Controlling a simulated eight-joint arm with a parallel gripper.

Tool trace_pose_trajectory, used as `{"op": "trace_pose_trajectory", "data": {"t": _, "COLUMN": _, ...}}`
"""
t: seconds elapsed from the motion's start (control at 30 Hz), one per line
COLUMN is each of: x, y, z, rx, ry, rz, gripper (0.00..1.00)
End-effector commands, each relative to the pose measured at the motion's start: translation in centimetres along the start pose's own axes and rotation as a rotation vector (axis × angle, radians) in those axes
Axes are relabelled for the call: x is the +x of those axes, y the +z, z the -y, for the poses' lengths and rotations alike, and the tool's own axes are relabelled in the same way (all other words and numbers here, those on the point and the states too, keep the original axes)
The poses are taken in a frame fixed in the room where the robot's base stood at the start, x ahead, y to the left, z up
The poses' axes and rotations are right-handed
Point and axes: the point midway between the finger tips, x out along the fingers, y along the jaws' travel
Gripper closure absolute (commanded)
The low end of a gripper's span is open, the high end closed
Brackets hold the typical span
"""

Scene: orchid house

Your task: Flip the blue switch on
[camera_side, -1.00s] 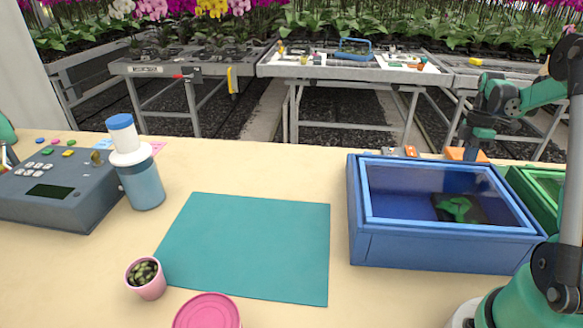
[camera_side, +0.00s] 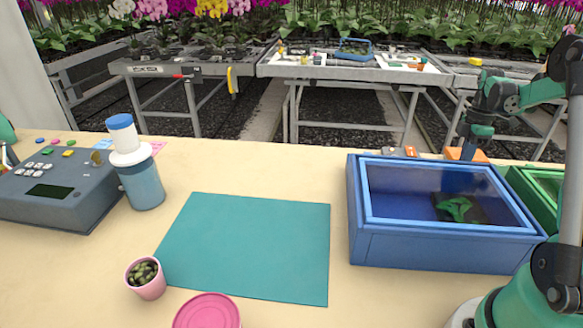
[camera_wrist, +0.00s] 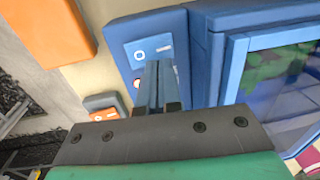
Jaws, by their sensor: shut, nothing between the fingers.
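The blue switch (camera_wrist: 136,51) shows in the wrist view as a blue block with a lighter blue plate bearing a white circle and a bar mark.
The blue box (camera_side: 437,251) with a clear lid holds something green. A green box (camera_side: 541,178) stands right of it. An orange block (camera_wrist: 45,28) and a grey-orange switch (camera_wrist: 101,107) are near my gripper. The teal mat (camera_side: 245,247) is bare.

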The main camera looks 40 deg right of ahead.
Motion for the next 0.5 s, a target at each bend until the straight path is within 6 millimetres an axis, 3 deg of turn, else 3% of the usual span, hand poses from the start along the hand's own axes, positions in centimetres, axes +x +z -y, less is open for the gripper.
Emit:
{"op": "trace_pose_trajectory", "data": {"t": 0.27, "x": -0.9, "y": 0.0, "z": 0.2, "rx": 0.0, "ry": 0.0, "rz": 0.0, "gripper": 1.0}}
{"op": "trace_pose_trajectory", "data": {"t": 0.5, "x": -5.7, "y": 0.0, "z": 1.3, "rx": 0.0, "ry": 0.0, "rz": 0.0, "gripper": 1.0}}
